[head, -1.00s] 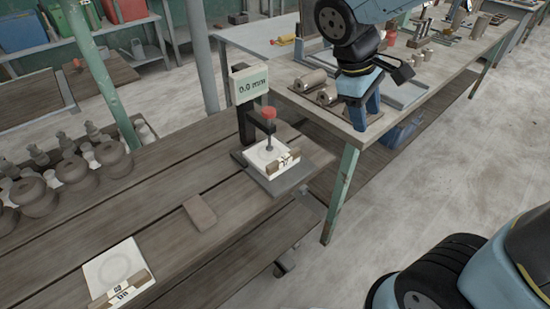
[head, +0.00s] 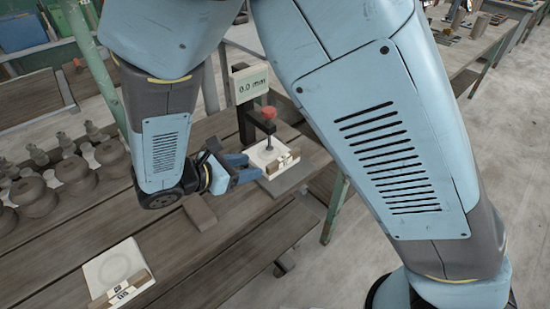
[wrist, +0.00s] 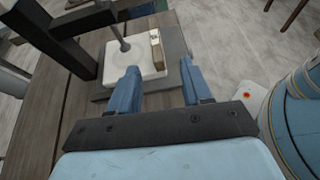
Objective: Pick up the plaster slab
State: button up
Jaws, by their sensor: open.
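One white plaster slab (head: 283,147) lies on the dark base of a gauge stand, with a brown block at its front edge and the gauge's foot over its top. It also shows in the wrist view (wrist: 147,68). My gripper (head: 254,169) is open and empty at the slab's near left side. In the wrist view my gripper (wrist: 158,72) has its two blue fingers apart, pointing at the slab's near edge. I cannot tell whether they touch it. A second similar white slab (head: 108,266), with a ring mark and a labelled brown block, lies at the front left.
The gauge stand (head: 243,120) reads 0.0 mm and rises behind the slab, at the left in the wrist view. A small brown block (head: 199,213) lies on the plank table. Several clay pots (head: 75,175) stand at the left. The table's front edge is close.

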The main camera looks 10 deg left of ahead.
send_near(279, 160)
jog(key=shift+n+t, duration=0.3)
jog(key=x, duration=0.5)
jog(key=shift+s+d+f, duration=0.2)
jog(key=shift+s+f, duration=0.05)
jog(key=shift+f, duration=0.1)
jog(key=shift+x, duration=2.55)
jog(key=shift+w+a+r, duration=0.1)
jog(key=shift+r, duration=0.05)
grip_shut()
